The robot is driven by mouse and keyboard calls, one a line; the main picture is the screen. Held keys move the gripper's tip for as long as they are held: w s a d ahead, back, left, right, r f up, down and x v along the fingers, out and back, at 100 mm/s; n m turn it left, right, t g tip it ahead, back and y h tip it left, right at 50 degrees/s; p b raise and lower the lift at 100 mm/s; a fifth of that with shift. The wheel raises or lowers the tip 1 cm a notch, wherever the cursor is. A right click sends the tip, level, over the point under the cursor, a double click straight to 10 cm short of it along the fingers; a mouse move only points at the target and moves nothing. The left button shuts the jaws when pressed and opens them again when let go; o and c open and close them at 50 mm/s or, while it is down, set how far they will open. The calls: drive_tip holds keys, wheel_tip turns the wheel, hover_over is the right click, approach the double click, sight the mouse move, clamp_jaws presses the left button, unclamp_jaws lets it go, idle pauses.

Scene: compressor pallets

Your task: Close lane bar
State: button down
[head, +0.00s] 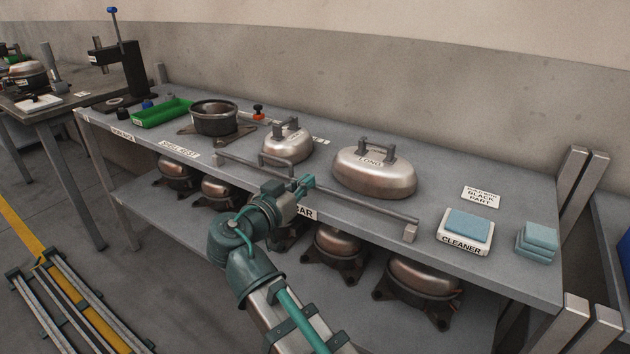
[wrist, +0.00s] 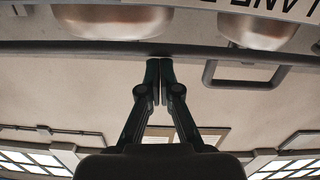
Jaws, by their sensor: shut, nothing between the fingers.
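The lane bar (head: 365,203) is a long grey rod along the front of the bench top, with a raised loop handle (head: 276,164) toward its left part and a small block (head: 410,233) at its right end. My gripper (head: 307,181) is at the bar, to the right of the handle. In the wrist view my gripper (wrist: 160,63) has its fingers together and empty, with the tips right by the bar (wrist: 90,47); I cannot tell whether they touch. The handle (wrist: 245,80) shows to the right there. My arm partly hides the "BAR" label (head: 304,214).
Behind the bar stand a domed shell marked LONG (head: 374,176), a smaller domed shell (head: 287,146) and an open round housing (head: 214,118). A green tray (head: 160,113) is at the left. A cleaner pad (head: 467,224) lies at the right. Several compressors fill the lower shelf (head: 130,198).

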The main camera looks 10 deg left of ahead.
drive_tip(key=shift+s+f, duration=0.1)
drive_tip(key=shift+f, duration=0.5)
drive_tip(key=shift+s+d+f+b, duration=0.1)
drive_tip(key=shift+b, duration=0.2)
drive_tip(key=s+a+r+p, duration=0.2)
drive_tip(key=s+a+r, duration=0.2)
drive_tip(key=s, duration=0.6)
drive_tip(key=shift+r+p, duration=0.3)
drive_tip(key=shift+r, duration=0.2)
